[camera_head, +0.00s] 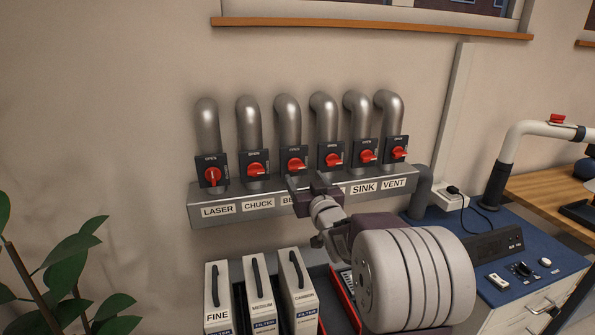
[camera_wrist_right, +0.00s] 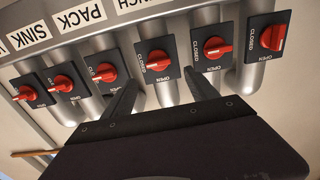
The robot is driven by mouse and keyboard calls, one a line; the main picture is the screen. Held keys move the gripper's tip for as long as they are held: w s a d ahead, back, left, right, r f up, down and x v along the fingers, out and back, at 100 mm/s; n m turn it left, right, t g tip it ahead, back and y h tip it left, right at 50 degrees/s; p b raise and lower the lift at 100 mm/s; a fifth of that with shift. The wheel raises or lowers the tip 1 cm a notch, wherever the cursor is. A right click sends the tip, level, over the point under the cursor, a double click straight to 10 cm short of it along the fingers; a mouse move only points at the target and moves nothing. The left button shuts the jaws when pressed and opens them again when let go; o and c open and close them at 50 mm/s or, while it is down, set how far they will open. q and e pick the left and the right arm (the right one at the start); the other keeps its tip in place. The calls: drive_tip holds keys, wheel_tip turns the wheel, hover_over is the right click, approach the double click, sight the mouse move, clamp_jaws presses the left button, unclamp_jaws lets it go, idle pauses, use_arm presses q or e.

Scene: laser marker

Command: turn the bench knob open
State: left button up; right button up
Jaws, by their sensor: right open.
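The bench knob (camera_head: 294,163) is a red handle on a dark square plate, third from the left in the row on the wall. Its handle lies roughly crosswise, toward the side marking and not the OPEN marking at the top. My right gripper (camera_head: 306,190) is just below it, partly covering the bench label. In the right wrist view, which is upside down, the bench knob (camera_wrist_right: 158,60) shows beyond and between the two spread fingers of the right gripper (camera_wrist_right: 165,85). The fingers are apart and hold nothing; I see no contact. My left gripper is not in view.
The chuck knob (camera_head: 256,169) and pack knob (camera_head: 332,160) sit close on either side. The laser knob (camera_head: 213,175) stands upright. Below are filter boxes (camera_head: 259,295) and a blue bench top (camera_head: 480,235). A plant (camera_head: 70,270) is at the left.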

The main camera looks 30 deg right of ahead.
sight(297, 167)
drive_tip(key=p+x, duration=0.1)
drive_tip(key=x, duration=0.5)
drive_tip(key=shift+w+d+f, duration=0.1)
drive_tip(key=shift+w+d, duration=0.05)
drive_tip(key=shift+w, duration=0.35)
